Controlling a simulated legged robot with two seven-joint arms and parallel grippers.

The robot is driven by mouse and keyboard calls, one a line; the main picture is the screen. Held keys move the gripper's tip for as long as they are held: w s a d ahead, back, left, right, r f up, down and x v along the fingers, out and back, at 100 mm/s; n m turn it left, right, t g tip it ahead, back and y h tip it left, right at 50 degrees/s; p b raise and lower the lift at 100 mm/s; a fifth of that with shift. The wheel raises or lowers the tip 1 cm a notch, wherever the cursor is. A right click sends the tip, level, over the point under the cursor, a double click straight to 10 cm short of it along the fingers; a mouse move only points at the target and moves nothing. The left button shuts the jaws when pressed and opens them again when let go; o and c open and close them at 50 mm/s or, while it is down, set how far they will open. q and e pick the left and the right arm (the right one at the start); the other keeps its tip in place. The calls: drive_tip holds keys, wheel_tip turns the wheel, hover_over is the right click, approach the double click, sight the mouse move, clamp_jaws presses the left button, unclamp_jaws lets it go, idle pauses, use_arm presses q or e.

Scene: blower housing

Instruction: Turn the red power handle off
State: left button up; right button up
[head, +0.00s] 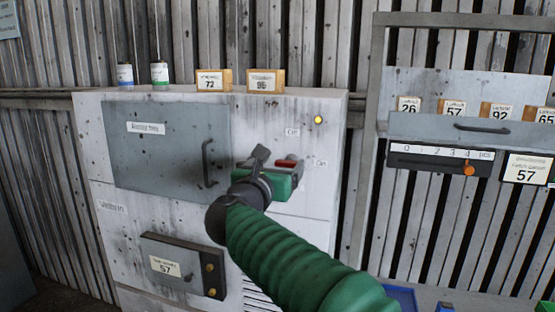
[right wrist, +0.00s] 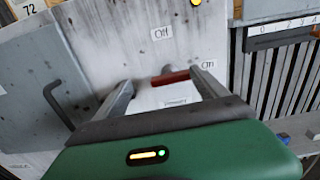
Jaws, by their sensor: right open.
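The red power handle (head: 288,161) is on the white cabinet front, right of the grey door. It lies roughly level, between the upper label (head: 292,132), apparently "Off", and the right label (head: 321,163), apparently "On". In the right wrist view the red handle (right wrist: 172,78) shows between the fingers, its right end near the right finger. My right gripper (head: 272,160) is open in front of the handle and partly hides it in the head view. Contact cannot be told. In the right wrist view the gripper's fingers (right wrist: 162,79) are spread apart. My left gripper is out of view.
A yellow lamp (head: 318,119) shows above the handle. The grey door (head: 165,150) has a protruding bar handle (head: 208,163) left of my gripper. A lower panel (head: 183,265) carries brass knobs. A shelf unit (head: 460,127) with a slider scale stands at right.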

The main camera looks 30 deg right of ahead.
drive_tip(key=shift+s+d+r, duration=0.1)
drive_tip(key=shift+s+d, duration=0.3)
drive_tip(key=shift+d, duration=0.3)
drive_tip(key=shift+s+d+r, duration=0.2)
drive_tip(key=shift+s+d, duration=0.15)
drive_tip(key=shift+s, duration=0.05)
drive_tip(key=c, duration=1.6)
clamp_jaws()
drive_tip(key=shift+a, duration=0.1)
